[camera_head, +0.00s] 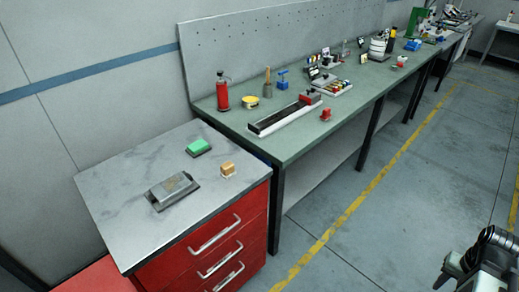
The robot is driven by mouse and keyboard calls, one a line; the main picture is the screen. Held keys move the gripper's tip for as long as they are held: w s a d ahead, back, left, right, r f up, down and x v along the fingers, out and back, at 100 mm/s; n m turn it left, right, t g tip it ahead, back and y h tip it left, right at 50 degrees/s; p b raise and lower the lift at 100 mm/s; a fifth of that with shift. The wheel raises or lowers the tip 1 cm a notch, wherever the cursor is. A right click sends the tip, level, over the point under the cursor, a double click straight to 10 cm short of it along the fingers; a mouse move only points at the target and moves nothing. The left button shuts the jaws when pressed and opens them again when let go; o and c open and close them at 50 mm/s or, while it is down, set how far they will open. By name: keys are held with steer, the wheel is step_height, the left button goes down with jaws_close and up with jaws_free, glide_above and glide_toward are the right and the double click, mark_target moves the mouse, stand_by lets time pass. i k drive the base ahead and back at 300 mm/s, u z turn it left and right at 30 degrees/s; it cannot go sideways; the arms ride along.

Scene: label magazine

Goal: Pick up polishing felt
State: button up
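The grey-topped red cabinet (110,190) on the left bears a green block (199,147), a small tan-orange block (228,169) and a dark grey metal piece with sloped sides (172,190). None is plainly marked as the polishing felt; I cannot tell for sure which one it is. My gripper (453,270) is at the lower right edge, above the floor and far from the cabinet. It is partly cut off and too small to tell whether it is open or shut. I see nothing held in it.
A long green workbench (290,147) runs back from the cabinet. It bears a red bottle (222,92), a yellow round tin (250,102), a long dark tray (285,115) and a small red piece (326,115).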

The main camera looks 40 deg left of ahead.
mark_target(227, 169)
steer(key=u, duration=0.05)
steer(key=i, duration=1.5)
steer(key=u, duration=4.6)
steer(key=i, duration=1)
steer(key=z, duration=0.1)
